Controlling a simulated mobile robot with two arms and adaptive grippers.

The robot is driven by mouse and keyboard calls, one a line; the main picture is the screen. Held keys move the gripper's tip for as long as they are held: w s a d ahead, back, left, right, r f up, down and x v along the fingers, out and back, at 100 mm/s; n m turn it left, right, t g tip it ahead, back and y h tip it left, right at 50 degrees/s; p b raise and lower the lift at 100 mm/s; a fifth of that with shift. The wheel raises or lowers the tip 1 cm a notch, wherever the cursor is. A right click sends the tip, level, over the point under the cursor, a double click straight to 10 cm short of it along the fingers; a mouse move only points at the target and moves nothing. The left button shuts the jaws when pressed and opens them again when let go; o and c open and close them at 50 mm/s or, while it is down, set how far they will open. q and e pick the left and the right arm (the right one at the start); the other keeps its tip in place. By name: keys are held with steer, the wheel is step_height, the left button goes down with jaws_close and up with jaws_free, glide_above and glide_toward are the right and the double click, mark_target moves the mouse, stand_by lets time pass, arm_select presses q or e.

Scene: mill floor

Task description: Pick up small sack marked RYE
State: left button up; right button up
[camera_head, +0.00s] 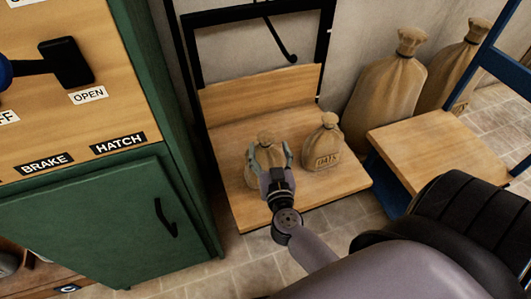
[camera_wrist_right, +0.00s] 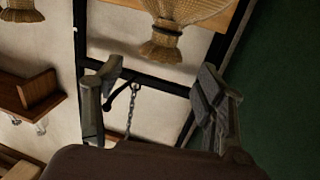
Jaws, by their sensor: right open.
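My right gripper (camera_head: 269,152) is open, its two fingers spread at the sides of a small tan sack (camera_head: 265,172) with a tied neck. The sack stands upright on a wooden platform (camera_head: 250,210); the gripper covers much of its front, so I cannot read any marking. In the right wrist view the sack's neck (camera_wrist_right: 160,48) is at the top, beyond the open fingers (camera_wrist_right: 162,78); nothing is held. A second small sack marked OATS (camera_head: 323,145) stands to the right on the platform. My left gripper is not in view.
A green cabinet (camera_head: 100,225) with lettered controls stands close on the left. A black frame (camera_head: 187,60) rises behind the platform. Large sacks (camera_head: 388,90) stand at the back right, behind a wooden-seated blue chair (camera_head: 435,140).

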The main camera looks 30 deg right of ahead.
mark_target(267, 144)
steer(key=shift+w+d+f, duration=0.1)
steer(key=shift+w+d, duration=0.15)
steer(key=shift+w, duration=0.35)
steer(key=shift+w+d+f+b, duration=0.35)
steer(key=shift+w+b, duration=0.15)
steer(key=shift+w, duration=0.1)
steer(key=shift+w+d+f+b, duration=0.2)
steer(key=shift+w+f+b, duration=0.1)
steer(key=shift+w+b, duration=0.25)
steer(key=shift+x, duration=1)
steer(key=shift+w+d, duration=0.15)
steer(key=shift+w, duration=0.15)
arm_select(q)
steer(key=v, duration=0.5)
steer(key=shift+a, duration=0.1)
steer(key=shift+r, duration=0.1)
arm_select(e)
jaws_close()
steer(key=shift+r, duration=0.2)
